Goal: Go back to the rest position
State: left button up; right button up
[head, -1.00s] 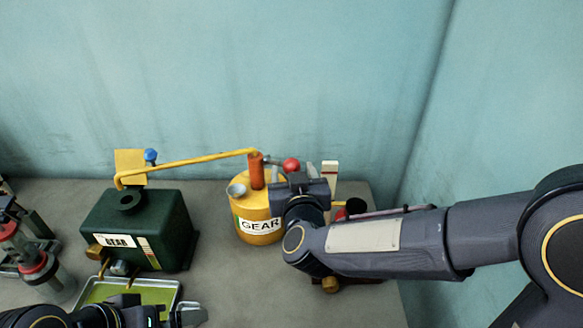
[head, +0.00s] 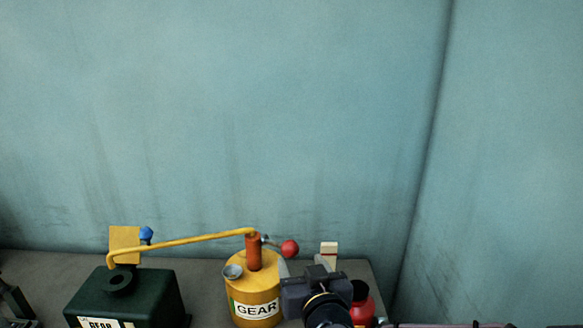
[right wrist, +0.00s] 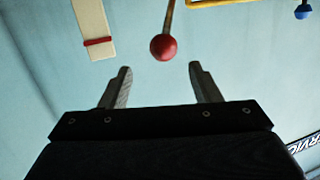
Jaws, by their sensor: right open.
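My right gripper (head: 303,267) is at the right of the yellow can marked GEAR (head: 257,307), near its pump handle. It is open, and in the right wrist view its two fingers (right wrist: 160,72) stand apart with nothing between them. The handle's red ball knob (head: 290,249) is just beyond the fingertips, and it also shows in the right wrist view (right wrist: 163,47). Whether a finger touches the can is hard to tell. My left gripper is out of view.
A dark green container (head: 150,297) stands at the left, with the yellow spout pipe (head: 185,243) reaching over it. A red container (head: 362,305) and an upright pale strip (head: 329,249) are beside my right gripper. The blue wall (head: 250,120) is behind.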

jog(key=s+d+f+m+g, duration=0.1)
jog(key=s+d+f+g, duration=0.4)
jog(key=s+d, duration=0.4)
jog(key=s+d+f+m+g, duration=0.2)
jog(key=s+d+f+g, duration=0.3)
jog(key=s+d, duration=0.4)
jog(key=s, duration=0.5)
jog(key=shift+d+m, duration=0.3)
jog(key=shift+d, duration=0.05)
jog(key=shift+s, duration=0.1)
